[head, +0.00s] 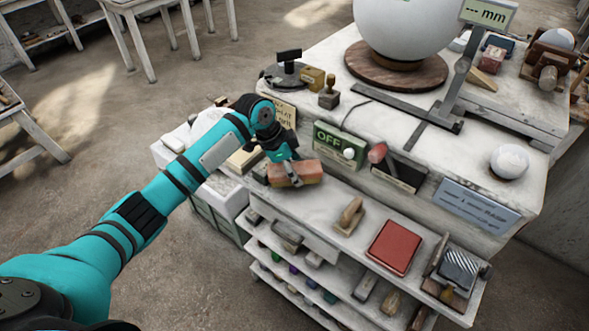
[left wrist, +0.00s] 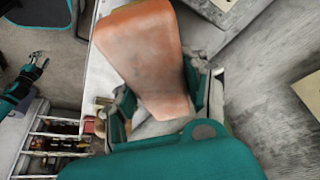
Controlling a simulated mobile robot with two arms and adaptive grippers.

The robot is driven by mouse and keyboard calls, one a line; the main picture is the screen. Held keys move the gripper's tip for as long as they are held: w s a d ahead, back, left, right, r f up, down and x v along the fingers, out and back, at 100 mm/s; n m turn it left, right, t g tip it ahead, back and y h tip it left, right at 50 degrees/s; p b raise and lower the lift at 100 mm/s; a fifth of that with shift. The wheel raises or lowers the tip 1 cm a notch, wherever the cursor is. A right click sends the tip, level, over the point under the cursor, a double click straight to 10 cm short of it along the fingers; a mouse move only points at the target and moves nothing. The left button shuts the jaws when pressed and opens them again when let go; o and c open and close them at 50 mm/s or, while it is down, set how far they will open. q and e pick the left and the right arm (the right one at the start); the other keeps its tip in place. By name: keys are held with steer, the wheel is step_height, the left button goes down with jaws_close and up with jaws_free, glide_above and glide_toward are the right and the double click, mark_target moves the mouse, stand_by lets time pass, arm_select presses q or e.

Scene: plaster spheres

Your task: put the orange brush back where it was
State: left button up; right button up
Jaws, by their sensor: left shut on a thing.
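The orange brush (head: 297,175) shows in the head view as a worn, pinkish-orange block at the left end of the bench's front ledge. My left gripper (head: 288,165) reaches it from above and is shut on it. In the left wrist view the brush (left wrist: 143,48) fills the middle as a long block between my left fingers (left wrist: 158,108). I cannot tell whether its underside touches the ledge; any bristles are hidden. My right gripper (left wrist: 38,62) shows small at the left of the left wrist view, away from the bench; its jaws are too small to judge.
Right of the brush on the front ledge are a wooden-handled tool (head: 350,215), a red pad (head: 393,248) and a striped block (head: 459,268). Behind stand a green OFF sign (head: 338,148), a stamp (head: 329,95) and a large white sphere (head: 405,25). Shelves below hold several small items.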

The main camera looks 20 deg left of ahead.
arm_select(q)
steer(key=shift+f, duration=0.35)
arm_select(e)
steer(key=shift+a+r, duration=0.1)
steer(key=shift+a, duration=0.2)
arm_select(q)
steer(key=shift+f, duration=0.3)
steer(key=o, duration=0.8)
steer(key=shift+f, duration=0.1)
steer(key=o, duration=0.5)
steer(key=shift+c, duration=0.2)
arm_select(e)
steer(key=shift+d, duration=0.4)
arm_select(q)
steer(key=shift+a+r, duration=0.1)
steer(key=shift+r, duration=0.5)
steer(key=b+v, duration=0.2)
steer(key=v, duration=0.9)
steer(key=shift+a+r, duration=0.1)
steer(key=shift+r, duration=0.2)
arm_select(e)
step_height(320, 180, down, 2)
steer(key=shift+a+f, duration=0.1)
